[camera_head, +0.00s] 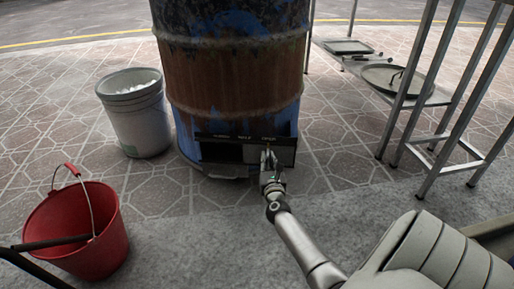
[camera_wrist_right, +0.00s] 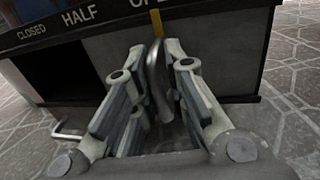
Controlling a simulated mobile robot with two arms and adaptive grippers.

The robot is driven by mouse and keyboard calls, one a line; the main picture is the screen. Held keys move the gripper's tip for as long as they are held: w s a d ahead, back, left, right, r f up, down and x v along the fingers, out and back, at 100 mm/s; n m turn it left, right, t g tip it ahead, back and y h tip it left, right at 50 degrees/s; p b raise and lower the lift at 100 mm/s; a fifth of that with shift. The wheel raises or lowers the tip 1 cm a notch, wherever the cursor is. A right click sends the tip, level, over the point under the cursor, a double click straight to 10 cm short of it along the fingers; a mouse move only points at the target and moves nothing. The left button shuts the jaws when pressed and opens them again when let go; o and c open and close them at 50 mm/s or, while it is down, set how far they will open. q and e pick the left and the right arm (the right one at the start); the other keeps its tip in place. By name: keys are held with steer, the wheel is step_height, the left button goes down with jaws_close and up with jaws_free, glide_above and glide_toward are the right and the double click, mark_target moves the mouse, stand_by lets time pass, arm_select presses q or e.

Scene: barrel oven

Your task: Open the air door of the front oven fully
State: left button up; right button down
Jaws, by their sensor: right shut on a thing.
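The front oven is a rusty blue and brown barrel (camera_head: 235,75). Its air door (camera_head: 284,152) is a grey sliding panel low on the front, under a black strip (camera_head: 245,137) marked CLOSED, HALF and OPEN. The panel sits at the right of the slot, and a dark opening (camera_head: 222,152) shows at its left. In the wrist view a yellow pointer (camera_wrist_right: 157,23) on the door stands below the OPEN lettering. My right gripper (camera_head: 268,160) is at the door, its fingers shut around the curved metal handle (camera_wrist_right: 158,75). My left gripper is out of view.
A red bucket (camera_head: 95,245) stands at the lower left and a white bucket (camera_head: 137,125) left of the barrel. A metal rack (camera_head: 430,95) with trays stands at the right.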

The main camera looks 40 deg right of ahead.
steer(key=shift+s+a+f, duration=0.1)
steer(key=shift+f, duration=0.1)
steer(key=c, duration=1.8)
jaws_free()
steer(key=shift+c, duration=0.2)
steer(key=o, duration=0.3)
steer(key=shift+r, duration=0.1)
steer(key=w+a+b, duration=0.1)
steer(key=w+a, duration=1.1)
steer(key=w, duration=0.1)
steer(key=r+p+v, duration=0.1)
steer(key=p+v, duration=0.4)
steer(key=v, duration=0.6)
steer(key=s+a+r+n+t+p, duration=0.1)
steer(key=a+r+n+t, duration=0.1)
steer(key=r+n, duration=0.2)
steer(key=s+a+r+n+t+p, duration=0.2)
steer(key=r+n, duration=0.2)
steer(key=r, duration=0.7)
steer(key=s+a+r+n+t+p, duration=0.2)
steer(key=r+n, duration=0.3)
steer(key=r, duration=0.3)
steer(key=shift+s+a+t+h, duration=0.1)
steer(key=shift+s+t+h, duration=0.2)
steer(key=shift+t, duration=0.2)
